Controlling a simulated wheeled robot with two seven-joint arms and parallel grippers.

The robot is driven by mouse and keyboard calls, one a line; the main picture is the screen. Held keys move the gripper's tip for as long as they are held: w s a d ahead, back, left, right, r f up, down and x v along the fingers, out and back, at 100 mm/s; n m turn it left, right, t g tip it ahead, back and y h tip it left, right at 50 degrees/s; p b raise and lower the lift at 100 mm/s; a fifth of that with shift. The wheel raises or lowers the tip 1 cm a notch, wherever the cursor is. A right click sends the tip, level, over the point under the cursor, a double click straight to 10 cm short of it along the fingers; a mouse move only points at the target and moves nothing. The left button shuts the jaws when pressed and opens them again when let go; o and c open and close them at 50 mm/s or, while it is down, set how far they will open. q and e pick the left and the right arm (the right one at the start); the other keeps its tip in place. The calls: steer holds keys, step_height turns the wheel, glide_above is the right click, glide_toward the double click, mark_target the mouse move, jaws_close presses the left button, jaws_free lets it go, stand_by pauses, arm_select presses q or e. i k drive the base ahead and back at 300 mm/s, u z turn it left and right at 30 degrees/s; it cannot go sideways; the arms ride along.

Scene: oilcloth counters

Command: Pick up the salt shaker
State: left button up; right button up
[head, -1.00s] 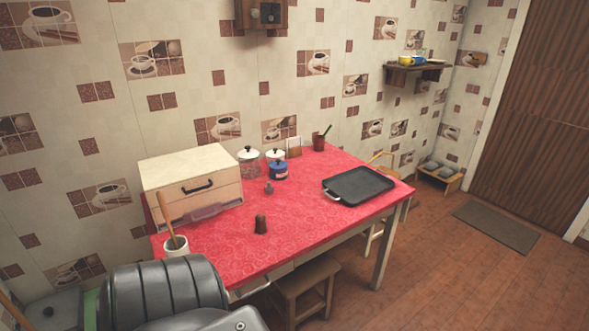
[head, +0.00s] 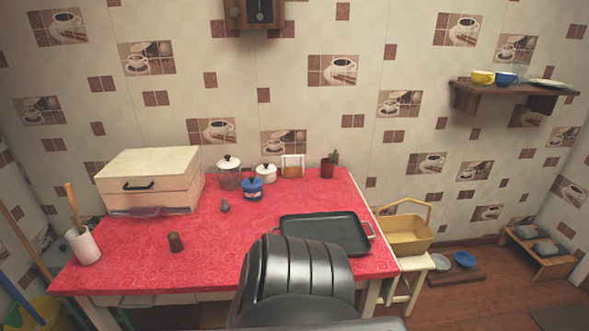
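Two small things on the red-covered table (head: 130,262) could be the salt shaker, and I cannot tell which. One is a short dark brown cylinder (head: 176,242) standing upright near the front left. The other is a smaller grey piece (head: 225,206) farther back, near the blue lidded pot (head: 253,191). Nothing touches either one. Neither of my grippers shows in the head view. A dark ribbed part of my own arm rises at the bottom middle and covers part of the table's front edge.
A black tray (head: 322,233) lies on the right of the table. A wooden bread box (head: 150,185) and a white crock (head: 84,246) with a wooden utensil stand left. A yellow basket (head: 408,232) is beside the table. The table's middle is clear.

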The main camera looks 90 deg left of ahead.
mark_target(175, 245)
steer(key=i, duration=0.5)
steer(key=u, duration=2.4)
